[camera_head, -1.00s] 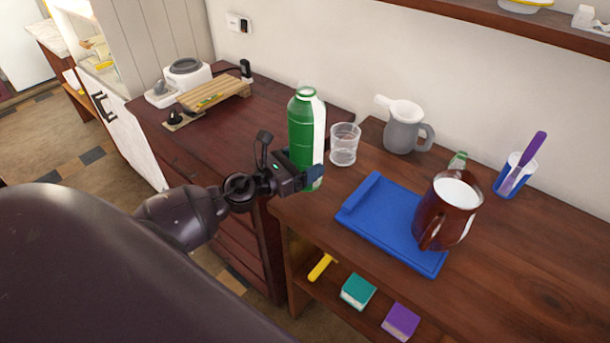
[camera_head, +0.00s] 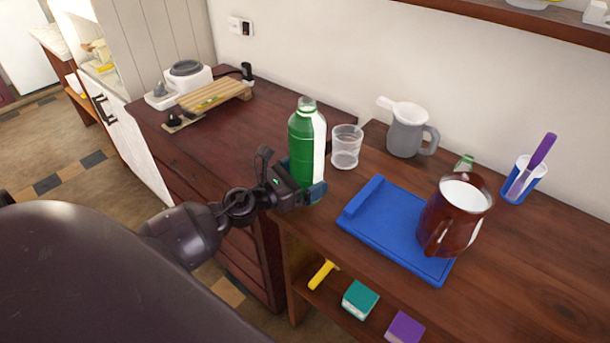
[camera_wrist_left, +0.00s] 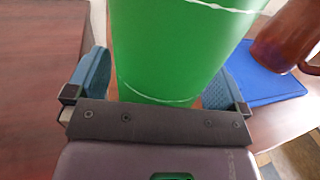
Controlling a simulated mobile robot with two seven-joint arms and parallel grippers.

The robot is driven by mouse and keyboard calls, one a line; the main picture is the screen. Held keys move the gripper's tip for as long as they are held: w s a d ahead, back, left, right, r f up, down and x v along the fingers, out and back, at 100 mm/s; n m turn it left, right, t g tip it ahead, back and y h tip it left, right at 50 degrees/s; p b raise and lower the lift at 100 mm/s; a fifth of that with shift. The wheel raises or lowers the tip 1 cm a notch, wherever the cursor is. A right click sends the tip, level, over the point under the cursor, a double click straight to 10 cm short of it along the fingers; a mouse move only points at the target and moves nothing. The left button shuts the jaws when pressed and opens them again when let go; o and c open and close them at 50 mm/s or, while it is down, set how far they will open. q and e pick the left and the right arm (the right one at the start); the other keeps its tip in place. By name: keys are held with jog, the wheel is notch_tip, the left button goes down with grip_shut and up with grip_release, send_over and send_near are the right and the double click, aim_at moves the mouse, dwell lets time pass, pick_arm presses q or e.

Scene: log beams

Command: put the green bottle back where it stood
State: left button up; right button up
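The green bottle (camera_head: 302,150) with a white side stands nearly upright near the front of the gap between the two wooden counters. My left gripper (camera_head: 305,192) is shut on it low down. In the left wrist view the green bottle (camera_wrist_left: 175,50) fills the space between the two blue finger pads of my left gripper (camera_wrist_left: 160,85). Its base is hidden by the fingers, and I cannot tell if it touches the counter. My right gripper is in neither view.
A clear glass (camera_head: 346,148) stands close right of the bottle. A grey jug (camera_head: 408,130) and blue cup (camera_head: 522,182) stand farther back. The left counter (camera_head: 240,125) has clear room.

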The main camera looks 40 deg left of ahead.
pick_arm(q)
jog(key=shift+r, duration=0.1)
jog(key=shift+r, duration=0.15)
jog(key=v, duration=0.2)
jog(key=b+v, duration=0.1)
jog(key=v, duration=0.2)
jog(key=b+v, duration=0.1)
jog(key=v, duration=0.1)
jog(key=shift+s+a+f, duration=0.1)
jog(key=shift+s+f, duration=0.1)
jog(key=shift+f, duration=0.15)
jog(key=s+f+n+y+b, duration=0.1)
jog(key=s+f+n+y, duration=0.3)
jog(key=n, duration=0.7)
jog(key=s+f+n+y, duration=0.25)
jog(key=f+n, duration=0.25)
jog(key=n, duration=0.5)
jog(key=s+d+f+n+g, duration=0.3)
jog(key=f+n, duration=0.3)
jog(key=n, duration=0.3)
jog(key=s+d+f+n+g, duration=0.3)
jog(key=f+n, duration=0.3)
jog(key=n, duration=0.2)
jog(key=shift+s+d+n+h, duration=0.35)
jog(key=shift+s+d+n, duration=0.05)
jog(key=shift+d, duration=0.25)
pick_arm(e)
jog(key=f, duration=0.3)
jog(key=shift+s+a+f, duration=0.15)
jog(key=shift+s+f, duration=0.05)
